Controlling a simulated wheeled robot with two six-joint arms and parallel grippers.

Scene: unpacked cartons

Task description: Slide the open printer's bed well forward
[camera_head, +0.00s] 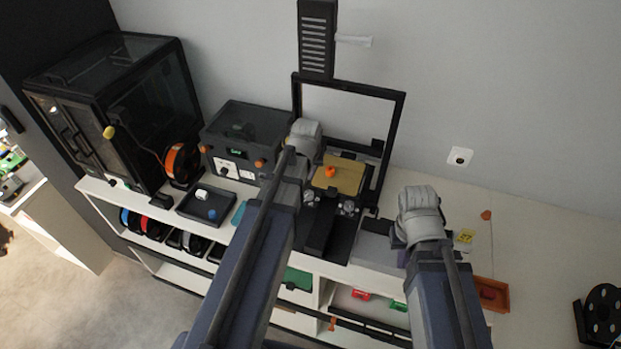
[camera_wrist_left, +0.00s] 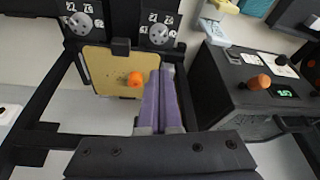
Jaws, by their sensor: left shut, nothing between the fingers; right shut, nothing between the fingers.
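The open printer (camera_head: 398,130) has a tall black frame against the wall. Its gold bed (camera_head: 350,178) carries a small orange print (camera_head: 330,171), also visible in the left wrist view (camera_wrist_left: 135,79). Two silver knobs stand at the bed's front corners, one (camera_head: 348,208) near the front right. My left gripper (camera_wrist_left: 166,72) is shut and empty, its fingers along the bed's side edge; I cannot tell whether they touch it. In the head view its fingers are hidden behind its wrist. My right gripper (camera_head: 418,212) is shut and empty, right of the printer over the bench.
A dark control box (camera_head: 245,140) stands close left of the printer, and a large enclosed printer (camera_head: 120,100) farther left. A black tray (camera_head: 205,206) lies before the box. An orange bin (camera_head: 492,294) and a black spool (camera_head: 602,312) are at right. Bench at right is mostly bare.

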